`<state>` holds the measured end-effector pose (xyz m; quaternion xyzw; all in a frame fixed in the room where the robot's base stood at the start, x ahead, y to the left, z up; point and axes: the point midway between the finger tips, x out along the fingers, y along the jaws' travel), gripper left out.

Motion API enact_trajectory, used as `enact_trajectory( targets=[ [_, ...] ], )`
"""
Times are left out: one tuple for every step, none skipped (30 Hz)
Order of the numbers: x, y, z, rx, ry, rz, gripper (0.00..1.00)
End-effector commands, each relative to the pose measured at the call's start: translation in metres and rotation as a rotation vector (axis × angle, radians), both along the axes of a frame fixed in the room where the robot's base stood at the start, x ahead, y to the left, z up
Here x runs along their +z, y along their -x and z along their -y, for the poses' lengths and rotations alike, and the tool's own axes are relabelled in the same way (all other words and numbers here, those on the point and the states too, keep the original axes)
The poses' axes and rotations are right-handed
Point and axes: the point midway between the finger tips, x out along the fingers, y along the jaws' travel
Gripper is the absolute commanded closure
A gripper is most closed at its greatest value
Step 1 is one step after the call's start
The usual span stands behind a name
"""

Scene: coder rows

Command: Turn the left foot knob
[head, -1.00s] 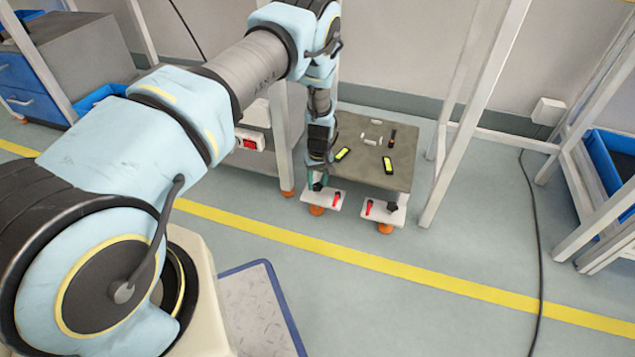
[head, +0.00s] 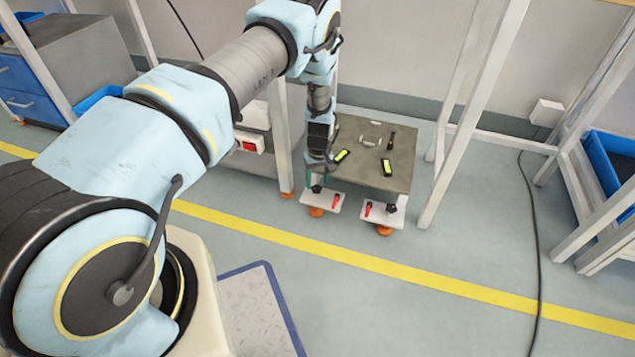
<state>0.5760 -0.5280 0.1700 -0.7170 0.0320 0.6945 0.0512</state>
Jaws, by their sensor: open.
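The left foot knob (head: 316,188) is a small black knob on a white foot plate (head: 328,203) with a red lever (head: 334,200) and an orange foot below. My gripper (head: 317,181) points down at the left front of the grey low table (head: 372,150), with its greenish fingers open right above or around the left knob. I cannot tell whether the fingers touch it. The right foot has its own black knob (head: 391,208) and red lever (head: 368,209), with no gripper at it.
Yellow-and-black items (head: 387,167) and a dark tool (head: 391,140) lie on the table top. White rack posts (head: 284,135) stand close to the left of my gripper and to the right of the table. The floor in front, with a yellow line (head: 400,268), is clear.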

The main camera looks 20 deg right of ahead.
Motion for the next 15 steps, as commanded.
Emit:
enact_trajectory(
  targets=[
    [0.012,0.000,0.001,0.000,0.001,0.001,0.42],
    [0.019,0.000,0.001,0.000,0.001,0.002,0.42],
    [0.027,0.000,0.002,-0.001,0.002,0.002,0.42],
    [0.033,0.001,0.002,-0.001,0.001,0.002,0.42],
    [0.040,0.001,0.002,-0.001,0.002,0.002,0.42],
    [0.048,0.001,0.002,-0.001,0.002,0.003,0.42],
    [0.053,0.001,0.002,-0.001,0.002,0.002,0.42],
    [0.059,0.001,0.003,-0.001,0.002,0.003,0.42],
    [0.066,0.002,0.003,-0.001,0.002,0.003,0.42],
    [0.071,0.002,0.003,-0.001,0.002,0.002,0.42],
    [0.075,0.002,0.003,-0.001,0.002,0.002,0.42],
    [0.081,0.003,0.003,-0.001,0.002,0.002,0.42],
    [0.084,0.003,0.003,-0.001,0.001,0.001,0.42],
    [0.087,0.003,0.003,-0.001,0.001,0.001,0.42],
    [0.090,0.003,0.003,-0.001,0.001,0.001,0.42]
  ],
)
